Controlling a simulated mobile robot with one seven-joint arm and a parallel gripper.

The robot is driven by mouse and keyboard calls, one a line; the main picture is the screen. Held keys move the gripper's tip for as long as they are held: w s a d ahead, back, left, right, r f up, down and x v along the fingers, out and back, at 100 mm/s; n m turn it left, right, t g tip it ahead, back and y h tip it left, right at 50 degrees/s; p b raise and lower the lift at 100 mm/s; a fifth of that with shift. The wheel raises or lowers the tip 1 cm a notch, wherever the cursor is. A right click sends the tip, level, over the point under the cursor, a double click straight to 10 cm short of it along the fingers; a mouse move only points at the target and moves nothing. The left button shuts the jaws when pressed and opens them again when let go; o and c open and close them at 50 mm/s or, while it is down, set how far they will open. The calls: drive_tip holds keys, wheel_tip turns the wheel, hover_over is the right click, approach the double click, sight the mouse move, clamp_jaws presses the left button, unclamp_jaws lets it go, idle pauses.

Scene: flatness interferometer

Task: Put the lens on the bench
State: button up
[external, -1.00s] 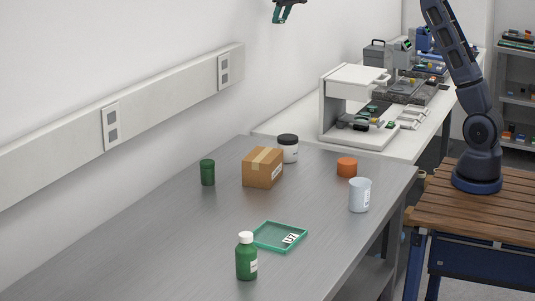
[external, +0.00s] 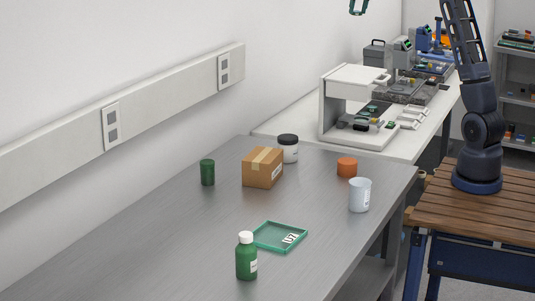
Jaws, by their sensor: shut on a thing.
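My gripper (external: 358,8) is at the top edge of the picture, high above the back benches and partly cut off by the frame. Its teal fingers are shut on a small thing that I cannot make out. I cannot pick out a lens anywhere on the surfaces. The grey metal bench (external: 150,235) fills the front. A white-topped bench (external: 290,125) stands behind it and carries a white frame-like instrument (external: 333,110) with small parts inside.
The bench's left front is clear.

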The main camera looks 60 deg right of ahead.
drive_tip(key=s+d+m, duration=0.2)
drive_tip(key=s+d, duration=0.6)
hover_over(379, 104)
drive_tip(key=a, duration=0.2)
wheel_tip(379, 104, down, 32)
drive_tip(key=shift+h, duration=0.3)
drive_tip(key=shift+s+d+f, duration=0.1)
drive_tip(key=shift+s+f, duration=0.05)
drive_tip(key=shift+f, duration=1.2)
drive_tip(key=shift+s+f, duration=0.15)
drive_tip(key=shift+f, duration=1.2)
drive_tip(key=shift+s+d+f, duration=0.1)
drive_tip(key=shift+s+f, duration=0.05)
drive_tip(key=shift+f, duration=1.2)
drive_tip(key=shift+f, duration=0.4)
drive_tip(key=o, duration=1.2)
drive_tip(key=shift+c, duration=0.2)
drive_tip(key=v, duration=1)
drive_tip(key=shift+w+r+g, duration=0.15)
drive_tip(key=shift+r+g, duration=0.15)
drive_tip(key=shift+r, duration=0.15)
drive_tip(key=shift+a, duration=0.15)
